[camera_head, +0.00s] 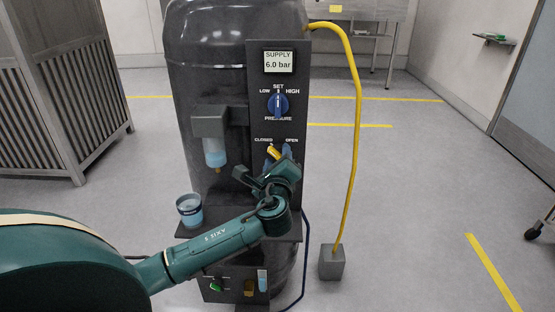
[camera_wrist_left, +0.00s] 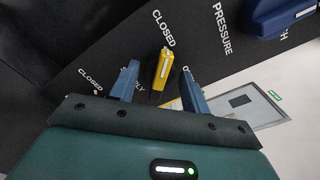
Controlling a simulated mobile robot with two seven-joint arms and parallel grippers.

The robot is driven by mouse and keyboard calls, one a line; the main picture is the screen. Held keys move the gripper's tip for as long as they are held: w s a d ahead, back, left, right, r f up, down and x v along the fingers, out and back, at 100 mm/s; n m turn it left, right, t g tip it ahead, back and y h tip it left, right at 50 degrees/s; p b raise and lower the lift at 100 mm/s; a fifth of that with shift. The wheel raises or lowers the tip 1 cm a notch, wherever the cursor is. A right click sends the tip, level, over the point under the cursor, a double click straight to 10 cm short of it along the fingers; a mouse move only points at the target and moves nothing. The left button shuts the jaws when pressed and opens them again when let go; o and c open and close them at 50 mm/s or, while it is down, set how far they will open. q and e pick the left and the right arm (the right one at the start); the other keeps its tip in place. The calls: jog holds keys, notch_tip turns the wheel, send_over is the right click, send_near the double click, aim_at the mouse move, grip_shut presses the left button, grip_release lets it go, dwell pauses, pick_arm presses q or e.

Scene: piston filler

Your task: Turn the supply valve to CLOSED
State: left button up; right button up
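The supply valve's yellow handle (camera_head: 273,153) is on the dark panel of the filler, below the CLOSED and OPEN labels. In the head view it tilts up and left, toward CLOSED. In the left wrist view the yellow handle (camera_wrist_left: 164,68) also points at the word CLOSED. My left gripper (camera_head: 277,155) is at the valve, partly covering it in the head view. Its two blue fingers stand on either side of the handle in the left wrist view, open, with a visible gap on both sides. The handle's base is hidden. My right gripper is not in view.
Above the valve are a blue pressure knob (camera_head: 278,103) and a SUPPLY display (camera_head: 279,62) reading 6.0 bar. A cup (camera_head: 189,211) stands left of my arm, under a nozzle (camera_head: 215,152). A yellow hose (camera_head: 357,120) runs down at the right to a grey block (camera_head: 332,263).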

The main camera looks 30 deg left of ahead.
pick_arm(q)
jog(key=shift+o, duration=1.1)
jog(key=b+v, duration=0.1)
jog(key=v, duration=1.2)
jog(key=shift+s, duration=0.1)
